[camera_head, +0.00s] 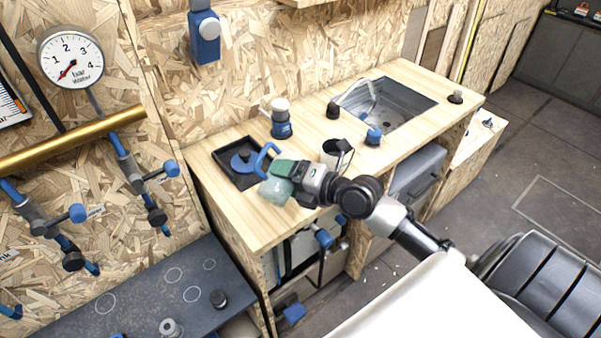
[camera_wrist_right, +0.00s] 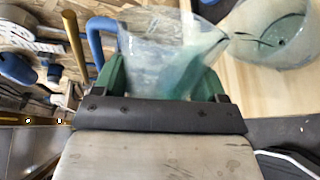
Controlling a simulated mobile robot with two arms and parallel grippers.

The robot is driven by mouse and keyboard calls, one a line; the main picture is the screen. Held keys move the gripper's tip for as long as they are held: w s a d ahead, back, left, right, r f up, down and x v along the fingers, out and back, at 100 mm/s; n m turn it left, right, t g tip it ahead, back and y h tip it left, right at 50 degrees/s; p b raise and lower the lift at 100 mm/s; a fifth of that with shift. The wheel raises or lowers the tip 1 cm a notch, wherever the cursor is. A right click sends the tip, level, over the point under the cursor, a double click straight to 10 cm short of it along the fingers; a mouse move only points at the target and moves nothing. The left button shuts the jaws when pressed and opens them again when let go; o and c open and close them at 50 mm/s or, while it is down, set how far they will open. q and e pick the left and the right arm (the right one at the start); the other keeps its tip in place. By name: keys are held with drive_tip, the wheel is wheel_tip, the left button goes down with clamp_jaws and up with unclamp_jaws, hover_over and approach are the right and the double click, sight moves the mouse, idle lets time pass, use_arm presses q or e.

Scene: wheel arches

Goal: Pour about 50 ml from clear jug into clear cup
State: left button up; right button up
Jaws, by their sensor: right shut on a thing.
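My right gripper (camera_head: 290,180) is shut on the clear jug (camera_wrist_right: 165,40), with its green fingers on either side of it in the wrist view. The jug's blue handle (camera_head: 266,158) stands out beyond the fingers over the wooden counter. The jug looks tilted, its spout pointing right in the wrist view. The clear cup (camera_wrist_right: 275,35) is close to that spout, over pale wood. I cannot tell how much liquid either holds or whether any is flowing. In the head view a pale green clear shape hangs at the fingertips, and jug and cup cannot be told apart there.
A black tray (camera_head: 222,158) with a blue disc lies behind the gripper. A sink (camera_head: 405,102) is at the right. The counter's front edge is under my right arm.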

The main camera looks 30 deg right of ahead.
drive_tip(key=shift+w+r, duration=0.1)
drive_tip(key=shift+w, duration=0.1)
drive_tip(key=shift+w+a, duration=0.1)
drive_tip(key=shift+w, duration=0.05)
drive_tip(key=shift+w+r+m+b, duration=0.25)
drive_tip(key=shift+m+b, duration=0.15)
drive_tip(key=shift+m, duration=0.1)
idle(0.7)
